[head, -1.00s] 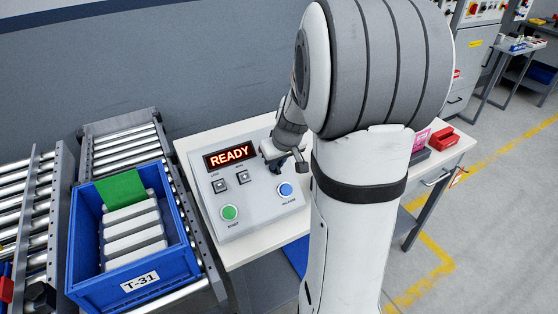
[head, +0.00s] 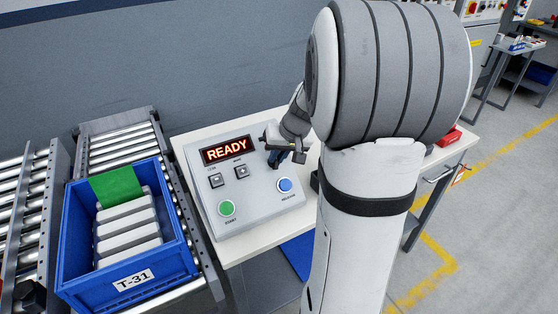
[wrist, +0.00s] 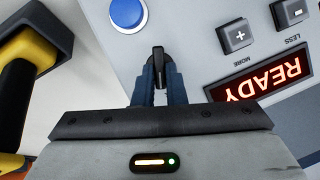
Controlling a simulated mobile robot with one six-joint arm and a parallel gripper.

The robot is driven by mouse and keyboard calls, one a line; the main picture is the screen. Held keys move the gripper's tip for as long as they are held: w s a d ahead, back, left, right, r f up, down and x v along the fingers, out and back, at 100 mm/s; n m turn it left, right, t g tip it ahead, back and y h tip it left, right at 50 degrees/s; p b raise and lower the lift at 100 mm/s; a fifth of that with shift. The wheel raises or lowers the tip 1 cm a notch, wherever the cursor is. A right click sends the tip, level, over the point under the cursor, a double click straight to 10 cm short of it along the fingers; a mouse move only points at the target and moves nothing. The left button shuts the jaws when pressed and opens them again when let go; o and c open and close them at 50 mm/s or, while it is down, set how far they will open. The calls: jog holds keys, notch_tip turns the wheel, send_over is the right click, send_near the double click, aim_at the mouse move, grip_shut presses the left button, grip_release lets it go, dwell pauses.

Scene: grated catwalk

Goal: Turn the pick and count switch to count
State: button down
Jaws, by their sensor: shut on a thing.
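The grey control panel (head: 245,205) stands on a white bench, its display (head: 227,151) lit READY. In the wrist view, the black switch knob (wrist: 158,56) is between the two dark blue fingertips of my gripper (wrist: 157,72). The gripper is shut on it, and the knob's bar lies roughly in line with the fingers. In the head view my gripper (head: 278,158) is over the panel's right side and hides the knob. I see no readable pick or count marks by the knob.
A blue button (head: 285,185) and a green button (head: 227,208) are near the gripper, with plus and minus keys (wrist: 237,36) left of it in the head view. A blue tote (head: 140,285) stands on rollers at left. A yellow and black object (wrist: 40,60) lies close beside the gripper.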

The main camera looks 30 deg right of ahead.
jog(key=m+b, duration=0.1)
jog(key=m+y+b, duration=0.1)
jog(key=m+b, duration=0.1)
jog(key=shift+d+f+m+t, duration=0.2)
jog(key=shift+d+m+t, duration=0.1)
jog(key=shift+m+t, duration=0.1)
jog(key=shift+s+m+t+y+b, duration=0.15)
jog(key=shift+m+t+y+b, duration=0.5)
jog(key=shift+m, duration=0.75)
jog(key=c, duration=1.5)
grip_release()
jog(key=v, duration=0.8)
jog(key=shift+d, duration=0.15)
jog(key=shift+g, duration=0.25)
